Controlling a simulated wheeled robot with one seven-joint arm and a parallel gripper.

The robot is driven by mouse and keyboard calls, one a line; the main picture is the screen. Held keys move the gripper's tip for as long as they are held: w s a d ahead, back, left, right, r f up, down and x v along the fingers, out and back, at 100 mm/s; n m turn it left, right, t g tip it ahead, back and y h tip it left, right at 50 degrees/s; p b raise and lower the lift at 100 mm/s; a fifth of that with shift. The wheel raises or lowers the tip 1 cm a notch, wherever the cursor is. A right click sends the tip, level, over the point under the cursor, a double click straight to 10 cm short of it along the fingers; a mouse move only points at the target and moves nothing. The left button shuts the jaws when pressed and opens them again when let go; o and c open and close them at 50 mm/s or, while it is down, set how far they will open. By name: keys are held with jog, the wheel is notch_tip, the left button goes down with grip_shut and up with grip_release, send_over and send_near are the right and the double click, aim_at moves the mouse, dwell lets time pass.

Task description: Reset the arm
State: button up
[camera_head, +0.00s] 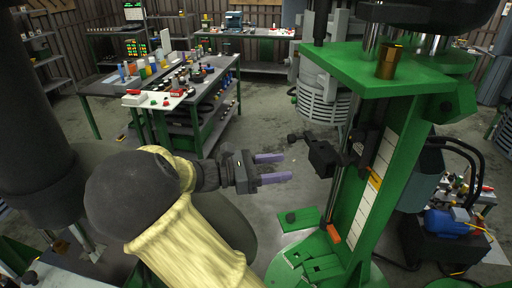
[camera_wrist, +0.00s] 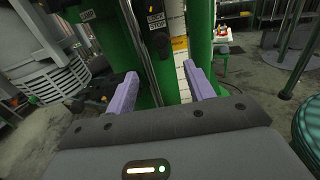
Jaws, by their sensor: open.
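My gripper (camera_head: 272,168) is near the middle of the head view, with two pale purple fingers spread apart and nothing between them. The yellow-covered part of my arm reaches in from the bottom. In the wrist view my gripper (camera_wrist: 160,92) points at the green column of the machine, with a clear gap between the fingers. The green disperser stand (camera_head: 392,180) is right of my gripper in the head view. A black clamp-like part (camera_head: 322,158) sticks out from it toward my fingers, apart from them.
A ribbed grey motor-like housing (camera_head: 322,104) hangs beside the stand, also at left in the wrist view (camera_wrist: 48,82). The green base (camera_head: 310,262) lies below. A workbench (camera_head: 218,98) with tools stands at the back left. Open concrete floor (camera_head: 262,118) lies between.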

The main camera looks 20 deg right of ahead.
jog(key=s+d+f+m+y, duration=0.1)
jog(key=s+f+m+y, duration=0.3)
jog(key=f, duration=0.3)
jog(key=s+f+m+y, duration=0.1)
jog(key=s+f+y, duration=0.3)
jog(key=f+y, duration=0.25)
jog(key=s+a+f+m+t+y, duration=0.1)
jog(key=s+a+m+t+y, duration=0.1)
jog(key=a+m+t+y, duration=0.3)
jog(key=a+m+y, duration=0.2)
jog(key=a+m, duration=0.2)
jog(key=m, duration=0.2)
